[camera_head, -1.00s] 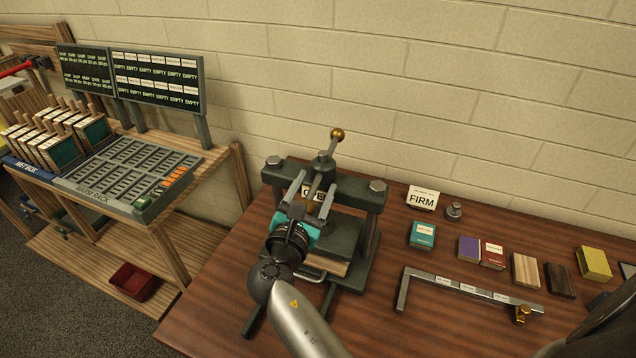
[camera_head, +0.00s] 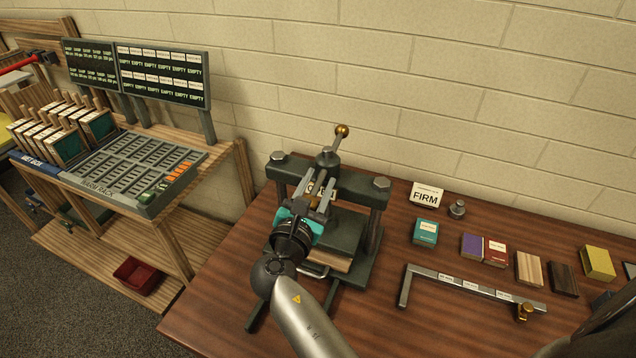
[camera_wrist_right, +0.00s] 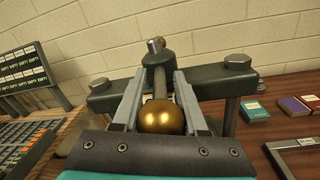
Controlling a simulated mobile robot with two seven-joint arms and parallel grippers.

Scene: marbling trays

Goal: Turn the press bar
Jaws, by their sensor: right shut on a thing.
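The press (camera_head: 345,235) is a dark green-grey frame with two bolted posts, standing on the wooden table. Its press bar (camera_head: 335,141) crosses the hub on top, with a brass ball at the raised far end. In the right wrist view the bar's near brass ball (camera_wrist_right: 162,117) sits between the fingers of my right gripper (camera_wrist_right: 161,100). In the head view my right gripper (camera_head: 316,190), with a teal body, is shut on the bar's near end over the press front and hides that end. My left gripper is not in view.
A white FIRM card (camera_head: 426,195) and a small metal weight (camera_head: 457,208) stand right of the press. Several coloured blocks and a metal rail (camera_head: 470,288) lie farther right. A rack (camera_head: 135,170) with display boards stands left. Bare table lies in front of the rail.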

